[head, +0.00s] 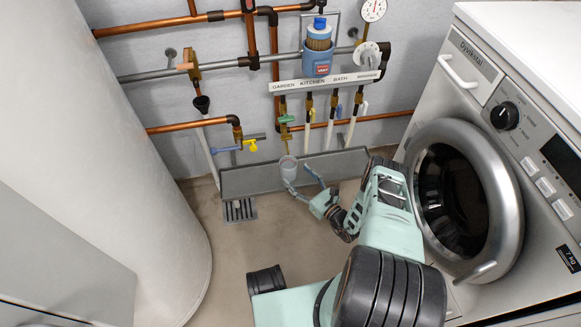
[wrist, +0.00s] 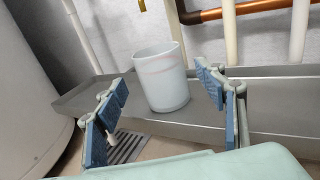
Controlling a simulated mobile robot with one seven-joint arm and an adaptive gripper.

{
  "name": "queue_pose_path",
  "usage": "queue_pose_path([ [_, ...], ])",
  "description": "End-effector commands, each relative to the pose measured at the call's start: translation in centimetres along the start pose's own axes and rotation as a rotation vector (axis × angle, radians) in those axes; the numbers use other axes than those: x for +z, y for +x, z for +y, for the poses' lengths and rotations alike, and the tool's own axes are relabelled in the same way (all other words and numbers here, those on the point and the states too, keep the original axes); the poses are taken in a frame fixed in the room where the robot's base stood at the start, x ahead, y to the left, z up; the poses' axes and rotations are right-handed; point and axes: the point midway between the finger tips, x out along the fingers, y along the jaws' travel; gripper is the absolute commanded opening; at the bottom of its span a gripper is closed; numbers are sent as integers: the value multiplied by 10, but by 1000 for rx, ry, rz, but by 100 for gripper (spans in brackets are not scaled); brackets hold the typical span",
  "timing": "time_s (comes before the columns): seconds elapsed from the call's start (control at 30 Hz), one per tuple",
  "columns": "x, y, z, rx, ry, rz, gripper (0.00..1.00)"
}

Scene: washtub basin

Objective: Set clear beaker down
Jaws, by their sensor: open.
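The clear beaker (wrist: 162,78) looks pale and translucent, with faint reddish lines near its rim. It is upright, with a slight tilt in the wrist picture. It appears to stand in the grey basin (wrist: 275,108); I cannot tell if its base rests fully on the floor of the basin. In the head view the beaker (head: 288,164) shows at the basin (head: 235,180), in front of my gripper. My gripper (head: 302,177) is open. In the wrist view its blue-padded fingers are on either side of the beaker, with gaps visible.
Copper and grey pipes with valves (head: 250,145) run along the wall behind the basin. A floor drain (head: 240,210) lies in front. A washing machine (head: 470,190) stands at the right, a large white cylinder (head: 150,160) at the left. The floor between is mostly clear.

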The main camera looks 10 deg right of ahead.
Motion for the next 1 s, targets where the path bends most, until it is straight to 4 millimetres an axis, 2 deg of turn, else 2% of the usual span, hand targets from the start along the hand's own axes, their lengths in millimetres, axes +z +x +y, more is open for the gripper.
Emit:
queue_pose_path([
  [0.1,2,-26,-1,-5,2,0,64],
  [0.33,1,-55,-1,-2,0,-1,64],
  [0.5,0,-60,0,0,0,-1,64],
  [1.0,1,-59,0,3,-1,-1,64],
])
